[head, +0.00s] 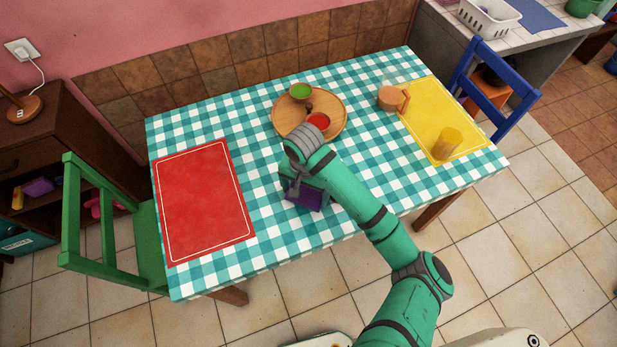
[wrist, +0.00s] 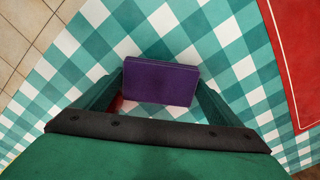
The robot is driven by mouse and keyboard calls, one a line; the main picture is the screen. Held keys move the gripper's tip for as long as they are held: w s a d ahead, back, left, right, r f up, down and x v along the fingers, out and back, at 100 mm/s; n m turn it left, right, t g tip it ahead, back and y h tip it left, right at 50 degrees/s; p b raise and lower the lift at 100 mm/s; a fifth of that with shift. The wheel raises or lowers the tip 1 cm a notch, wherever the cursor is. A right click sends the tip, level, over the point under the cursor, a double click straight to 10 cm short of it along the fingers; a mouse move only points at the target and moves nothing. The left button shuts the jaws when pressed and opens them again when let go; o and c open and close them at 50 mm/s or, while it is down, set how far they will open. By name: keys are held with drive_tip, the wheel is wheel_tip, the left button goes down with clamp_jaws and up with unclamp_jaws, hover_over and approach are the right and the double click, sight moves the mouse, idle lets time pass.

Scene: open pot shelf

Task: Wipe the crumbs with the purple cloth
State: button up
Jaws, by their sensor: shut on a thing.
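In the wrist view the purple cloth (wrist: 160,82) sits between the two fingers of my gripper (wrist: 160,88). I cannot tell whether the cloth touches the table. I cannot make out any crumbs for sure. A small reddish patch shows beside the left finger in the wrist view, mostly hidden. My arm and gripper hide part of the table.
The red mat (head: 203,202) lies at left. An orange-brown mug (head: 391,98) and an amber glass (head: 447,144) stand at right by the yellow mat (head: 438,100). A green chair (head: 105,225) stands left.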

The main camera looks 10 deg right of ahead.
wheel_tip(320, 180, up, 5)
drive_tip(key=shift+d+f, duration=0.1)
drive_tip(key=shift+w+r, duration=0.1)
drive_tip(key=shift+r, duration=1.55)
drive_tip(key=shift+s+r, duration=0.1)
drive_tip(key=shift+s, duration=0.1)
drive_tip(key=shift+w, duration=0.15)
